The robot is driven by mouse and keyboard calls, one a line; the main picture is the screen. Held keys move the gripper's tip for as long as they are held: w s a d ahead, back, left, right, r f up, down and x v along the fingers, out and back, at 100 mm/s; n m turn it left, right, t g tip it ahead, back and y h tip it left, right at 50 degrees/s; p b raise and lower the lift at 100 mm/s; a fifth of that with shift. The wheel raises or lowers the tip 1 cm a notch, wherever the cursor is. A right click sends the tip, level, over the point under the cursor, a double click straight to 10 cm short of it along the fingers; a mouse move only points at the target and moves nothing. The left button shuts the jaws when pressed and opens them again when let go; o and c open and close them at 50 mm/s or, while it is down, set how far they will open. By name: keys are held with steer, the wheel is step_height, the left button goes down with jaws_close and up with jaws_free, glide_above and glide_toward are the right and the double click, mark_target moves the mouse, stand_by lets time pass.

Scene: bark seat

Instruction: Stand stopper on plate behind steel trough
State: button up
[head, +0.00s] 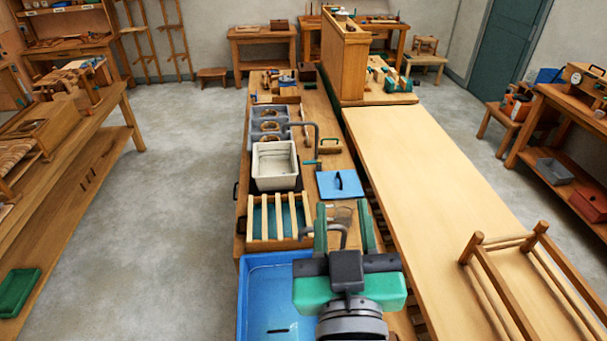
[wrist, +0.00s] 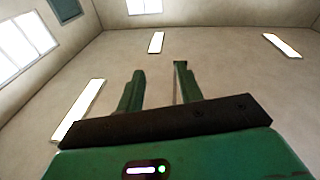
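My gripper (head: 343,208) is open, with its two green fingers apart over the near part of the bench. In the wrist view the open fingers (wrist: 158,80) have nothing between them. A grey trough-like unit (head: 253,128) with several brown round openings stands further along the bench, behind the white basin. It may be the steel trough. I cannot pick out the stopper among the small things on the bench.
A blue tub (head: 262,285), a slatted wooden box (head: 247,221) and a white basin (head: 275,183) line the bench. A blue mat (head: 328,192) bears a dark tool.

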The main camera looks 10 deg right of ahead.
steer(key=s+a+r+t+y, duration=0.1)
steer(key=s+a+r, duration=0.3)
steer(key=r, duration=0.4)
steer(key=s+a+r+t+y, duration=0.1)
steer(key=s+a+r+t, duration=0.3)
steer(key=r, duration=0.5)
steer(key=shift+t, duration=0.3)
